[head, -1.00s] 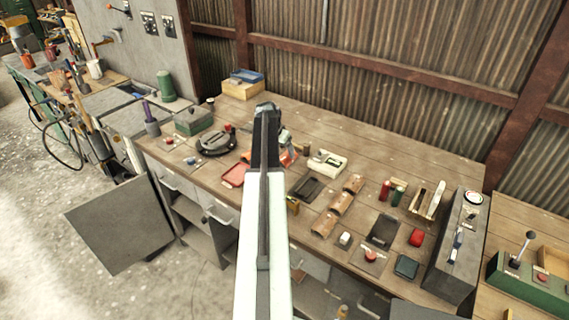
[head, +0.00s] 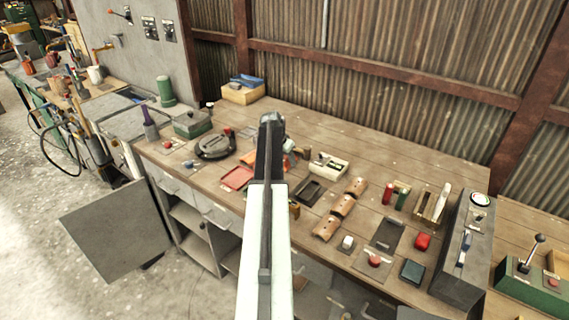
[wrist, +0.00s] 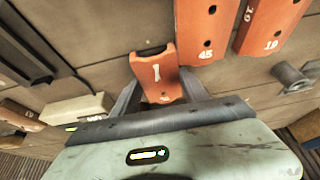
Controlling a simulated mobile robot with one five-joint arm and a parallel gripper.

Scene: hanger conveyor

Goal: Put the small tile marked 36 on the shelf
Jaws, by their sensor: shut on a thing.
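My gripper (wrist: 158,92) is shut on a small orange curved tile (wrist: 153,72) in the wrist view. A white mark like a 1 shows on its face; a lower mark is too small to read, and I cannot make out 36. Larger orange tiles marked 45 (wrist: 203,25) and 19 (wrist: 268,28) lie just beyond it. In the head view my arm (head: 265,240) reaches over the bench and hides the held tile. An open shelf (head: 190,218) shows in the cabinet under the bench; I cannot tell if it is the task's shelf.
The wooden bench (head: 330,135) carries a red tray (head: 237,178), a round dark device (head: 214,146), several brown curved pieces (head: 343,205) and a tall grey box (head: 462,250). A grey cabinet door (head: 115,232) stands open at left. The back of the bench is mostly clear.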

